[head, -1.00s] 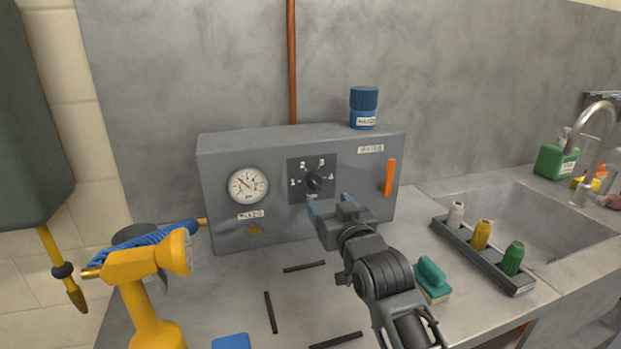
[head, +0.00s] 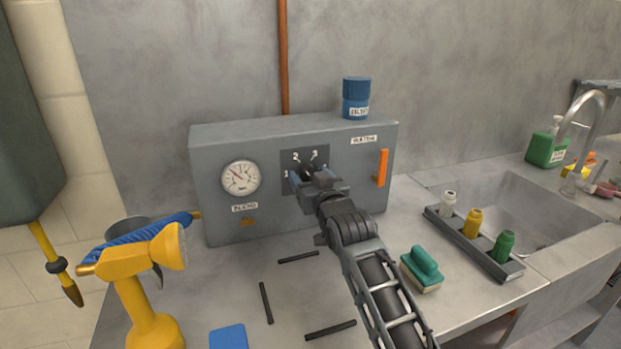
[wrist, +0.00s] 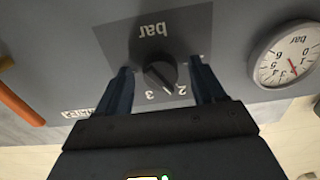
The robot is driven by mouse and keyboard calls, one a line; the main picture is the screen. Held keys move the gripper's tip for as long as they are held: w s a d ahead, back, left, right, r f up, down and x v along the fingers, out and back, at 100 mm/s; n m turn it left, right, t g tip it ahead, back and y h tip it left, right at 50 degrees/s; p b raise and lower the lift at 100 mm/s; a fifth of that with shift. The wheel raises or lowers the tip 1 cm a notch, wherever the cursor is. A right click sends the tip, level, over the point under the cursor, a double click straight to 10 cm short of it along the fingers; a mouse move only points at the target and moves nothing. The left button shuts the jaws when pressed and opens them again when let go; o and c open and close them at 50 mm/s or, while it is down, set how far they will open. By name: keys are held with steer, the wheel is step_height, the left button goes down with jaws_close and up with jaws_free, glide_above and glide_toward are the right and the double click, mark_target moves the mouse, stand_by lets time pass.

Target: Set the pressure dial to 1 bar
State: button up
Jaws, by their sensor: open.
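The pressure dial is a small black knob (wrist: 160,76) on a dark square plate marked "bar" (wrist: 150,40), which appears upside down in the wrist view. A pale line crosses the knob and slants towards the 2 and 3 side; its exact setting is hard to tell. In the head view the plate (head: 318,153) shows 1, 2 and 3, and my gripper hides the knob. My gripper (wrist: 163,86) is open, with one finger on each side of the knob; gaps show between fingers and knob. My gripper (head: 303,178) is at the plate in the head view.
A green brush (head: 424,265) and bottle tray (head: 470,250) lie right. Black strips lie on the bench.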

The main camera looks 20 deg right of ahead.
steer(key=shift+c, duration=0.5)
steer(key=c, duration=1)
steer(key=shift+o, duration=0.2)
steer(key=n, duration=0.5)
steer(key=shift+d+n+b, duration=0.1)
steer(key=shift+n+b, duration=0.2)
steer(key=shift+b, duration=0.1)
steer(key=n+p, duration=0.1)
steer(key=n, duration=0.5)
steer(key=shift+n, duration=0.3)
steer(key=o, duration=1.1)
steer(key=shift+c, duration=0.2)
